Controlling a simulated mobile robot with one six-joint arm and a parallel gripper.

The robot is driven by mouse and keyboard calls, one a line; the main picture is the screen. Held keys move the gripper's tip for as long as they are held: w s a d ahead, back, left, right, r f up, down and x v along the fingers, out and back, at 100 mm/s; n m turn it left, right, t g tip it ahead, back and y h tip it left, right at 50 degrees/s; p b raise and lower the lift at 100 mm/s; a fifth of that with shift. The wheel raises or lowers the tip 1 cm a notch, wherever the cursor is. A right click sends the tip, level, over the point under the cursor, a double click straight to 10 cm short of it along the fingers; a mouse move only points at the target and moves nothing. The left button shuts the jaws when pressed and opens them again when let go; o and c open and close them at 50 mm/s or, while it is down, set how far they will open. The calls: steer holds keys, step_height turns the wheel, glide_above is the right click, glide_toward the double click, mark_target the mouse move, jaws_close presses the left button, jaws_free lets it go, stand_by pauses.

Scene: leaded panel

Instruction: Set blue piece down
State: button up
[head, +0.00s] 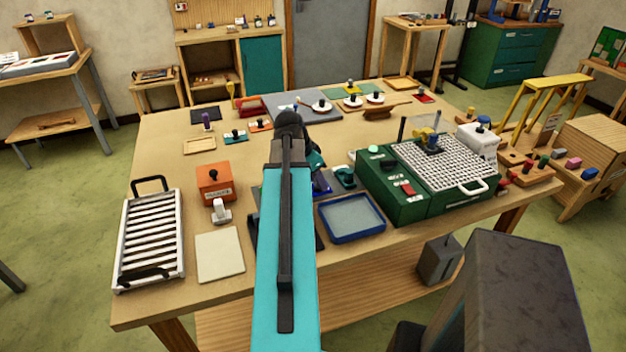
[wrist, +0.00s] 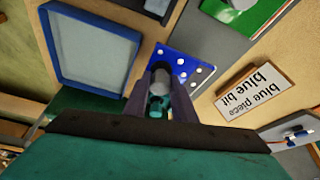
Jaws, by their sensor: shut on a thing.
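My gripper (wrist: 160,92) points down over the table and is shut. In the head view, blue (head: 321,184) shows just right of my arm, which hides most of the gripper. I cannot tell whether the blue piece touches the surface below. A white label (wrist: 254,88) reading "blue piece" and "blue bit" lies to its right in the wrist view.
A blue-rimmed tray (head: 382,227) lies close by and also shows in the wrist view (wrist: 135,55). A green machine with a white grid top (head: 408,208) stands to the right. An orange box (head: 228,184), white rack (head: 121,240) and pale sheet (head: 219,277) are left of my arm.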

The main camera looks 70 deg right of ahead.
steer(key=shift+w+d+f+p, duration=0.15)
steer(key=shift+w+d+p, duration=0.4)
steer(key=shift+w+d, duration=0.9)
steer(key=shift+s+d, duration=0.1)
steer(key=shift+f, duration=0.2)
steer(key=shift+f+p, duration=0.9)
steer(key=shift+f, duration=0.65)
steer(key=shift+f, duration=0.2)
steer(key=o, duration=1)
steer(key=shift+r, duration=0.25)
steer(key=b+v, duration=0.4)
steer(key=v, duration=0.8)
steer(key=shift+f, duration=0.1)
